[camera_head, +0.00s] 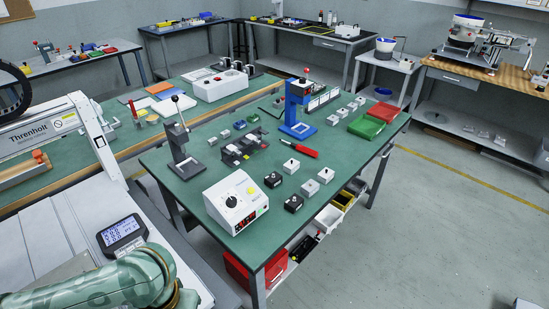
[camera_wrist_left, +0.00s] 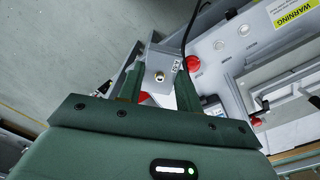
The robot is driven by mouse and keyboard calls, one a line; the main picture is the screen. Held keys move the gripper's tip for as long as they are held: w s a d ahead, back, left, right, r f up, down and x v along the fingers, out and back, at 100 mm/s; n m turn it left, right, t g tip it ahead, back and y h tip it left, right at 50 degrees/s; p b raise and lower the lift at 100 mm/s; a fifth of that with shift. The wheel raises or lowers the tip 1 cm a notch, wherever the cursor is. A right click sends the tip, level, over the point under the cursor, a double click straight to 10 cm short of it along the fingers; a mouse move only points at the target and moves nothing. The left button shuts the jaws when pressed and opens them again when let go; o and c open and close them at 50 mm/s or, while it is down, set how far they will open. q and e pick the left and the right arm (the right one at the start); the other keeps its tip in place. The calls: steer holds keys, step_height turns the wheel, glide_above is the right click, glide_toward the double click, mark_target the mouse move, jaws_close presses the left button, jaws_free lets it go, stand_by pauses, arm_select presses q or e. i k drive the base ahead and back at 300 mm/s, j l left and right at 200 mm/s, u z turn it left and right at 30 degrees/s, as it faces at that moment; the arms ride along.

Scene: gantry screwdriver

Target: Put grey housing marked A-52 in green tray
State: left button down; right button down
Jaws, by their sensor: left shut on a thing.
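In the left wrist view my left gripper (camera_wrist_left: 158,97) is shut on a grey housing (camera_wrist_left: 160,70), a light grey block with a round brass-coloured hole. A small label shows on its side, too small to read surely. The housing is off the table, with grey floor and a machine behind it. In the head view only my left arm shows, at the bottom left; its gripper is out of frame. The green tray (camera_head: 366,127) lies at the right end of the green table, beside a red tray (camera_head: 384,114). My right gripper is not in view.
On the green table (camera_head: 330,215) stand grey housings (camera_head: 310,188), black housings (camera_head: 293,203), a red-handled screwdriver (camera_head: 303,148), a blue press (camera_head: 298,108), a lever press (camera_head: 183,140) and a control box (camera_head: 236,202). A white machine (camera_head: 60,130) stands at left. Open floor lies right of the table.

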mark_target(366, 128)
steer(key=i+l, duration=2.4)
steer(key=i, duration=0.15)
steer(key=k+l+z, duration=0.05)
